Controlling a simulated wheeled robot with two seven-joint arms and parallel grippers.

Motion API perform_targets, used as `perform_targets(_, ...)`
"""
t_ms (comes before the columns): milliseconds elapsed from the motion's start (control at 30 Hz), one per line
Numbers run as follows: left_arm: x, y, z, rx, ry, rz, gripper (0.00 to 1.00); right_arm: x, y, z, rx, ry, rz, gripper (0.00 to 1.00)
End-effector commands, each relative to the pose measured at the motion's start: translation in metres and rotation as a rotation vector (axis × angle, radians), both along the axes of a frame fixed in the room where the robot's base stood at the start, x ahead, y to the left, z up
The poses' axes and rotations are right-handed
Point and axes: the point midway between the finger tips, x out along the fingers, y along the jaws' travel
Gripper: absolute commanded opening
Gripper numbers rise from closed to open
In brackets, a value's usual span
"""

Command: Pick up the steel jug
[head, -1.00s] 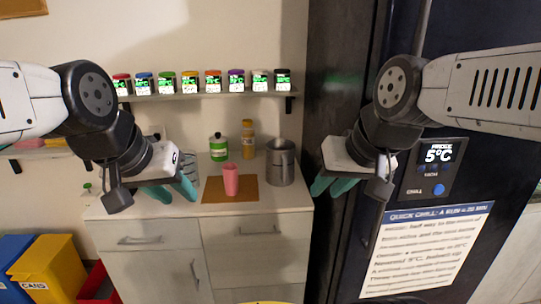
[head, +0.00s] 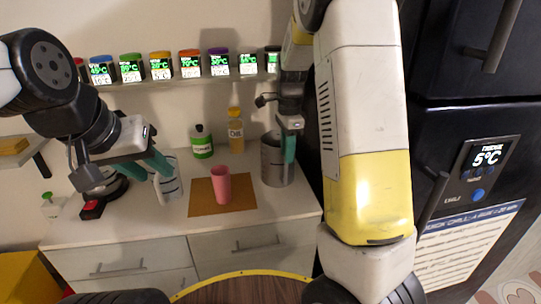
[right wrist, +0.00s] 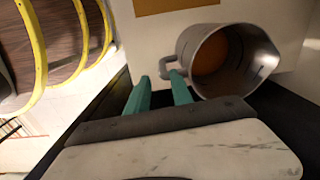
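The steel jug (head: 272,163) stands upright at the right end of the white counter. In the right wrist view the steel jug (right wrist: 228,58) shows its open mouth, an orange-brown patch inside, and its handle towards my fingers. My right gripper (head: 289,150) is at the jug's right rim in the head view. In the right wrist view my right gripper (right wrist: 160,80) is open, its teal fingertips apart just short of the handle; whether they touch it, I cannot tell. My left gripper (head: 152,166) is open above the counter's left part, beside a clear striped jug (head: 172,186).
A pink cup (head: 221,187) stands on a brown board (head: 203,204) left of the steel jug. A green-labelled bottle (head: 202,142) and an oil bottle (head: 236,130) stand behind. Spice dispensers line a shelf (head: 180,87) above. A dark fridge (head: 455,125) stands at right.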

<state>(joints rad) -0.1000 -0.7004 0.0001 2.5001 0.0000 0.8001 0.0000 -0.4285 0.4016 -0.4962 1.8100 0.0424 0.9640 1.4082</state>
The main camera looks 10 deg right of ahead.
Motion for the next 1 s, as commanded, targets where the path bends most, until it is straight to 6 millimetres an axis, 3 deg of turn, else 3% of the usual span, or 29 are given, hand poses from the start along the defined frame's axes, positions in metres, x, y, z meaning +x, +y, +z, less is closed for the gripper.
perform_targets(600,0.0,0.0,0.0,0.0,0.0,0.0,0.36,0.006,-0.001,-0.074,-0.009,0.007,-0.018,0.27)
perform_targets(900,0.0,0.0,0.0,0.0,0.0,0.0,0.36,0.006,-0.001,-0.081,-0.007,0.004,-0.018,0.27)
perform_targets(933,0.0,0.0,0.0,0.0,0.0,0.0,0.36,0.006,-0.001,-0.081,-0.007,0.004,-0.018,0.25)
perform_targets(1000,0.0,0.0,0.0,0.0,0.0,0.0,0.36,0.006,-0.001,-0.081,-0.007,0.004,-0.018,0.12)
